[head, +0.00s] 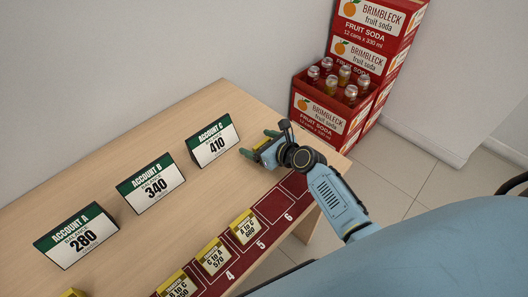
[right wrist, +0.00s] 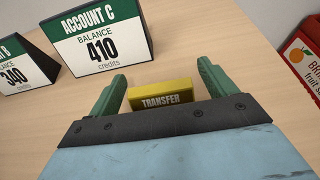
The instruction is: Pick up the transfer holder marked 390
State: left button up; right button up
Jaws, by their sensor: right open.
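A yellow transfer holder (right wrist: 161,95) lies between the green fingers of my right gripper (right wrist: 161,92) in the right wrist view. Only its top and the word TRANSFER show; its number is hidden. In the head view my right gripper (head: 262,143) is over the table's right end, beside the Account C sign, with its fingers apart. More yellow holders stand in the dark red strip: one (head: 243,227) by number 5, one (head: 213,256) by number 4, and one (head: 179,285) further left. Their small numbers are hard to read; none clearly reads 390. My left gripper is not in view.
Signs for Account A (head: 76,236), Account B (head: 150,183) and Account C (head: 213,140) stand along the wooden table (head: 120,150). The red strip has an empty slot (head: 272,206) by number 6. Red soda crates (head: 328,113) stand beyond the table's right end.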

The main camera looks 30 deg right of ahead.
jog(key=c, duration=1.1)
